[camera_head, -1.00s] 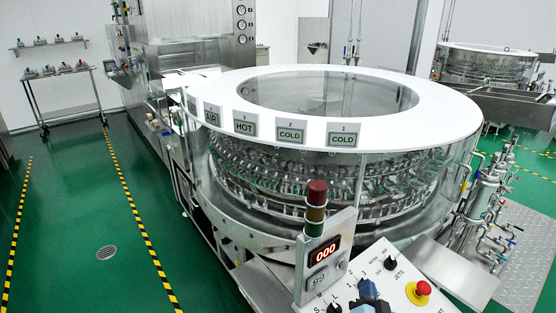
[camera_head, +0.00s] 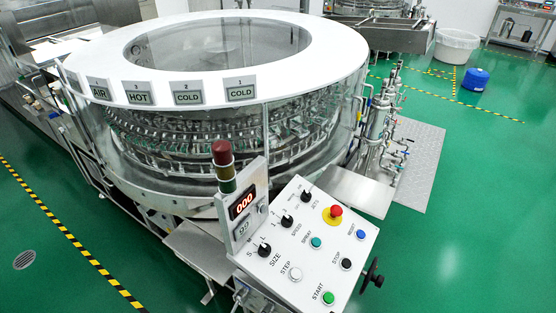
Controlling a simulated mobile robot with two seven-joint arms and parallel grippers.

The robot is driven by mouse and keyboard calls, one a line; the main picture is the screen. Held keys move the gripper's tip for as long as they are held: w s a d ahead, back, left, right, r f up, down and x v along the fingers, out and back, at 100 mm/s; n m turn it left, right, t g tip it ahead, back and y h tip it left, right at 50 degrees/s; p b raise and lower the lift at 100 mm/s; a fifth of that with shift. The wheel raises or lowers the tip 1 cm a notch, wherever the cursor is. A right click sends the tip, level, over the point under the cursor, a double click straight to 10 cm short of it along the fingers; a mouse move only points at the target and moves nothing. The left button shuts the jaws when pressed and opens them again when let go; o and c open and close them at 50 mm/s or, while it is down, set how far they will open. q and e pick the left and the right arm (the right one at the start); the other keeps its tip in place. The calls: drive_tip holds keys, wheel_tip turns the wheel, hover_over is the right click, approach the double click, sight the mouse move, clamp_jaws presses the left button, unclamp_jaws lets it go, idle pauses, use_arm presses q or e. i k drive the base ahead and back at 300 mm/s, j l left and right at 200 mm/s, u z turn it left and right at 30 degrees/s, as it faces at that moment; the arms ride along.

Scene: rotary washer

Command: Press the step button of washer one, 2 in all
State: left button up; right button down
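The washer (camera_head: 225,130) is a large round drum with a white top ring and clear sides. Its sloped white control panel (camera_head: 325,215) stands at the front. The step button (camera_head: 294,273) is a round white button beside the label STEP, near the panel's lower left edge. Nothing covers it. A display box (camera_head: 243,204) on the panel's left reads 000 in red, with a smaller grey readout below. Neither of my grippers is in view.
The panel also has a red emergency knob (camera_head: 336,211), a green start button (camera_head: 328,297), a black stop button (camera_head: 346,264), a teal spray button (camera_head: 316,243) and a blue button (camera_head: 361,234). A red-topped signal lamp (camera_head: 222,154) rises beside the display. Green floor at right is open.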

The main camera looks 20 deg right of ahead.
sight(295, 273)
drive_tip(key=z, duration=1)
